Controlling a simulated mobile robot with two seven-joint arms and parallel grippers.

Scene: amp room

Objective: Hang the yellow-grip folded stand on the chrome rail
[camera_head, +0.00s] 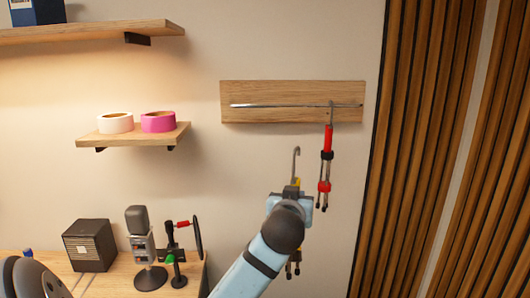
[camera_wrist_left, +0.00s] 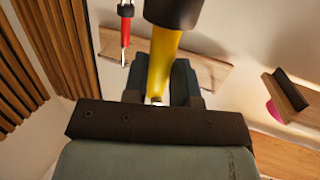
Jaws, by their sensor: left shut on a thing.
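The yellow-grip folded stand (camera_head: 296,165) is upright in the head view, its silver hook on top. The hook is below the chrome rail (camera_head: 270,105) and apart from it in the picture. My left gripper (camera_head: 291,192) is shut on the stand's yellow grip, which shows between the fingers (camera_wrist_left: 158,92) in the left wrist view (camera_wrist_left: 164,58). My arm hides the stand's middle; its dark lower legs show below. The rail runs along a wooden board (camera_head: 290,89) on the wall. My right gripper is not in view.
A red-grip stand (camera_head: 327,140) hangs at the rail's right end; the rail left of it is bare. A small shelf (camera_head: 150,136) with white (camera_head: 115,123) and pink tape rolls (camera_head: 158,122) is to the left. A microphone (camera_head: 140,235) and black speaker box (camera_head: 89,245) stand below.

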